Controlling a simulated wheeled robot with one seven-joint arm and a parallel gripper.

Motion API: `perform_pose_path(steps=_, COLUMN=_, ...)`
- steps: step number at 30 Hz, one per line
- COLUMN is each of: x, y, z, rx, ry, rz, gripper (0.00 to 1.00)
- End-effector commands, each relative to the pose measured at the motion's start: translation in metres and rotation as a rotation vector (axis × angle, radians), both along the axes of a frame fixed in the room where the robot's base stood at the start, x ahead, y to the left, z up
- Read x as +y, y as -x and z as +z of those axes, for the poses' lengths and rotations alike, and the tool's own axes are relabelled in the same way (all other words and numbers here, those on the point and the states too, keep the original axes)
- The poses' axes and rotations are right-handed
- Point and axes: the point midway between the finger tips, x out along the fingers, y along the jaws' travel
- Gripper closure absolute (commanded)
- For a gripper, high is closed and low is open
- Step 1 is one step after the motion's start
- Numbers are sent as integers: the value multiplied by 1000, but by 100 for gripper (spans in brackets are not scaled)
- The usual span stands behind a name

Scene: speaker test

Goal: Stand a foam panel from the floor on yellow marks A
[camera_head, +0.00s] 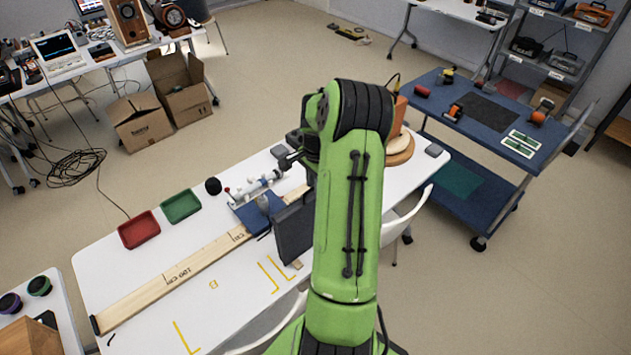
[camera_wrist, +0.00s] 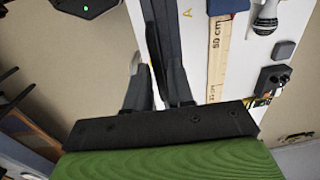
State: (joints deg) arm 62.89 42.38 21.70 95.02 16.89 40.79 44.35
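A dark grey foam panel (camera_head: 293,232) is upright over the white table, beside yellow corner marks (camera_head: 268,274). Whether its lower edge touches the tabletop is unclear. In the wrist view the panel (camera_wrist: 163,25) shows nearly edge-on, as a dark slab running away from the fingers. A yellow letter A (camera_wrist: 187,13) is on the tabletop just right of it. My gripper (camera_wrist: 158,85) is at the panel's near end, its black fingers on either side of a narrow gap. Whether they press on the panel is unclear. My green arm hides the gripper in the head view.
A wooden measuring strip (camera_head: 178,272) lies along the white table (camera_head: 235,300). A blue stand (camera_head: 250,216) with an instrument is close behind the panel. A red tray (camera_head: 139,230) and green tray (camera_head: 181,206) sit at the far edge. Letter B (camera_head: 213,284) has clear table around it.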

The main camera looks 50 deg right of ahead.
Motion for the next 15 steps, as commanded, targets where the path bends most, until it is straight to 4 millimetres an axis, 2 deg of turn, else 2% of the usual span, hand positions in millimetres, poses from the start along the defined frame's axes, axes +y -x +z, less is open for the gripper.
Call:
perform_pose_path(steps=3, x=0, y=0, z=1, rx=0, ry=0, rz=0, gripper=64)
perform_pose_path(steps=11, x=0, y=0, z=3, rx=0, ry=0, rz=0, gripper=64)
perform_pose_path(steps=15, x=-1, y=0, z=24, rx=-3, ry=5, rz=0, gripper=64)
